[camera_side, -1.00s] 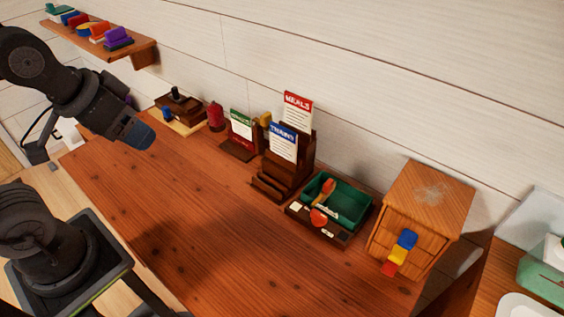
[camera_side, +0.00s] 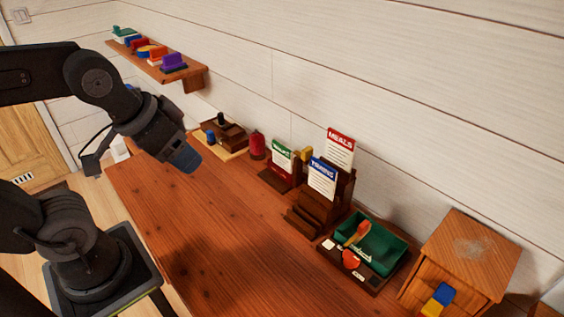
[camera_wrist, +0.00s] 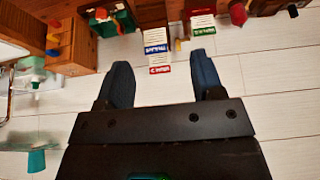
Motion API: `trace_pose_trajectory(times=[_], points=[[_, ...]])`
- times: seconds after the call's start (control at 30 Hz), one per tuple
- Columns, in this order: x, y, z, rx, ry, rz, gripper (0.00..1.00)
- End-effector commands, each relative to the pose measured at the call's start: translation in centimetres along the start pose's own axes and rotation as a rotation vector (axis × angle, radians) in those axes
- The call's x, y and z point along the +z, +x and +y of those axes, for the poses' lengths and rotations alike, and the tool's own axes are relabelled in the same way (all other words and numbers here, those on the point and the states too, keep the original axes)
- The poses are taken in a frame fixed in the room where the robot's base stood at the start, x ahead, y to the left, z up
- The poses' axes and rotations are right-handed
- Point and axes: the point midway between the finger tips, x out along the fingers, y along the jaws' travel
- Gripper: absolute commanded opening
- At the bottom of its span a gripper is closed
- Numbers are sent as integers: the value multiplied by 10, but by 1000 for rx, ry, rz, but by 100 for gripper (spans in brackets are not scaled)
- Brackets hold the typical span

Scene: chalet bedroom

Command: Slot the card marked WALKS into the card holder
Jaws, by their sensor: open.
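A card with a green heading (camera_side: 281,160), too small to read surely, stands in a small dark wooden stand (camera_side: 272,181). It also shows in the wrist view (camera_wrist: 203,29). To its right is the stepped wooden card holder (camera_side: 305,221). The holder bears the blue-headed TRAINS card (camera_side: 322,177) in front and the taller red-headed MEALS card (camera_side: 340,149) behind. My gripper (camera_side: 184,158) is up left of the cards, above the table and apart from them. In the wrist view my gripper (camera_wrist: 161,58) shows two spread fingers with nothing between them.
A red bell-like object (camera_side: 257,146) and a wooden block set (camera_side: 224,132) stand left of the cards. A green tray (camera_side: 382,238) and a small drawer cabinet (camera_side: 470,250) stand right. A wall shelf (camera_side: 190,84) holds coloured items. The table's (camera_side: 215,235) front is clear.

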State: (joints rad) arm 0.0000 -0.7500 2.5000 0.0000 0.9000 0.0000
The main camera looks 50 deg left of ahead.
Motion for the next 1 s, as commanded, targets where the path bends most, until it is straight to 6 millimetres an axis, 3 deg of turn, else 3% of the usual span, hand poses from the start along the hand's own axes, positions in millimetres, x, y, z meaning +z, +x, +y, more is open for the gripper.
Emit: trace_pose_trajectory(times=[0.23, 0.47, 0.57, 0.77, 1.0], points=[[0, 0, 0, 0, 0, 0, 38], [-1, 0, 0, -1, 5, -1, 38], [-12, 0, -2, -6, 45, -15, 38], [-72, 8, -13, -22, 287, -97, 38], [-156, 49, -36, -7, 663, -222, 38]])
